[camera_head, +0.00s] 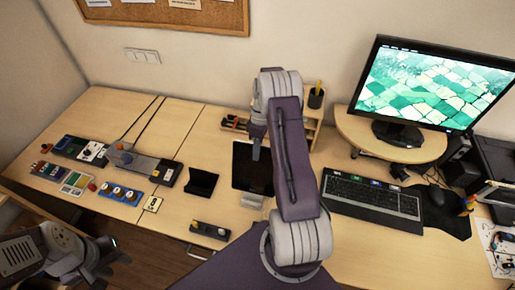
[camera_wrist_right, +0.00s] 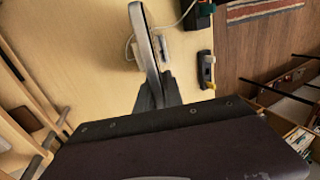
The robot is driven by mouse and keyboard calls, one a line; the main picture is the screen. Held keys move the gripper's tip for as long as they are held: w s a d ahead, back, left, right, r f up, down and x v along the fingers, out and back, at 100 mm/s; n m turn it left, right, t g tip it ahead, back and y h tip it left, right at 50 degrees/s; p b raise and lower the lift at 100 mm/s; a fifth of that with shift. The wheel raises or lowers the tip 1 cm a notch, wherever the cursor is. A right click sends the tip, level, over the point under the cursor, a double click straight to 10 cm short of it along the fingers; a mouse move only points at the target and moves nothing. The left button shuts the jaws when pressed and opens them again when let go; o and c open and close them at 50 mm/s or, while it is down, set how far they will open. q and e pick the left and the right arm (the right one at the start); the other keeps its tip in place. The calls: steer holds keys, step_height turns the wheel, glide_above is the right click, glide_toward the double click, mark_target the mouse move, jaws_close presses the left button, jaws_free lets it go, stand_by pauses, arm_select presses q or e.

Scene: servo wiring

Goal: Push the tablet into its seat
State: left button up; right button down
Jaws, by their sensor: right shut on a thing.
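The tablet (camera_head: 252,172) is a dark flat panel near the middle of the table in the head view. In the right wrist view the tablet (camera_wrist_right: 146,40) is seen nearly edge-on, with a pale rim. My right gripper (camera_head: 256,150) is at its upper part and shut on it. A small silver-grey piece (camera_head: 252,200) is at the tablet's lower edge; I cannot tell whether it is the seat or how deep the tablet sits. My left gripper (camera_head: 112,255) hangs at the lower left, away from the tablet; its finger opening is unclear.
A black stand (camera_head: 201,183) is left of the tablet. A small knobbed device (camera_head: 209,230) lies near the front edge. The keyboard (camera_head: 372,200) is at right, and a wooden organizer (camera_head: 304,122) stands behind. Several wiring modules (camera_head: 120,193) fill the left side.

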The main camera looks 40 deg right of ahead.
mark_target(256, 163)
steer(key=shift+b+x, duration=0.55)
steer(key=shift+x, duration=0.85)
steer(key=shift+p, duration=0.3)
stand_by(0.5)
steer(key=shift+b+x, duration=0.8)
steer(key=shift+x, duration=0.5)
steer(key=c, duration=1.4)
jaws_free()
steer(key=shift+r, duration=0.15)
